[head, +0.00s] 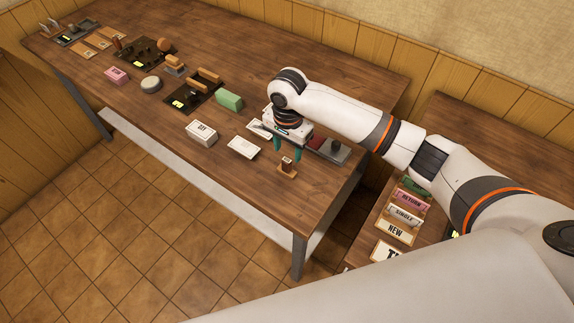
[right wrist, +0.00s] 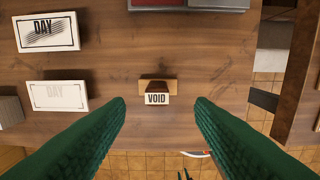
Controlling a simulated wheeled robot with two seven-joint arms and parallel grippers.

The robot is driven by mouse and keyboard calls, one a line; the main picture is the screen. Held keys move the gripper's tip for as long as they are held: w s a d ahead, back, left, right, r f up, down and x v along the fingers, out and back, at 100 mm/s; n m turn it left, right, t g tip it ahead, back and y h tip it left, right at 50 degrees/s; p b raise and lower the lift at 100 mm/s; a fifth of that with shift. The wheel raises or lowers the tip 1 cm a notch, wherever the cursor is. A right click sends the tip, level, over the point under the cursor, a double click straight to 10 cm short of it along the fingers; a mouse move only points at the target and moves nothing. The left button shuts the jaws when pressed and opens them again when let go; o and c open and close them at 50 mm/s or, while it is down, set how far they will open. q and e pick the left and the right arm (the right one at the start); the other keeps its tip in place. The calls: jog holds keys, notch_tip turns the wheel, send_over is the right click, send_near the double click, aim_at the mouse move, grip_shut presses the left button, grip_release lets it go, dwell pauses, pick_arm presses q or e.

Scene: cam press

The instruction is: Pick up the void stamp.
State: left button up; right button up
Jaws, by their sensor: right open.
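The void stamp (head: 287,164) stands near the front edge of the wooden table, at its right end. It has a dark reddish-brown top and a light wooden base. In the right wrist view its white VOID label (right wrist: 157,99) faces the camera. My right gripper (head: 287,151) is open and empty, with green fingers pointing down just above and behind the stamp in the head view. In the right wrist view the fingertips (right wrist: 160,102) are spread, with the stamp showing between them. My left gripper is not in view.
A white DAY stack (head: 201,133) and a DAY card (head: 243,148) lie left of the stamp. A grey and dark red device (head: 331,148) sits behind it. A green block (head: 229,100) is farther left. A lower side table holds labelled card slots (head: 405,215).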

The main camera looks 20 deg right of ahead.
aim_at(287, 160)
jog(key=f, duration=0.1)
jog(key=f+p, duration=0.1)
jog(key=shift+w+f, duration=0.2)
jog(key=shift+f, duration=0.2)
notch_tip(287, 160, down, 2)
jog(key=shift+s+a+f, duration=0.1)
jog(key=shift+s, duration=0.05)
jog(key=shift+f, duration=0.5)
jog(key=c, duration=0.9)
jog(key=shift+c, duration=0.8)
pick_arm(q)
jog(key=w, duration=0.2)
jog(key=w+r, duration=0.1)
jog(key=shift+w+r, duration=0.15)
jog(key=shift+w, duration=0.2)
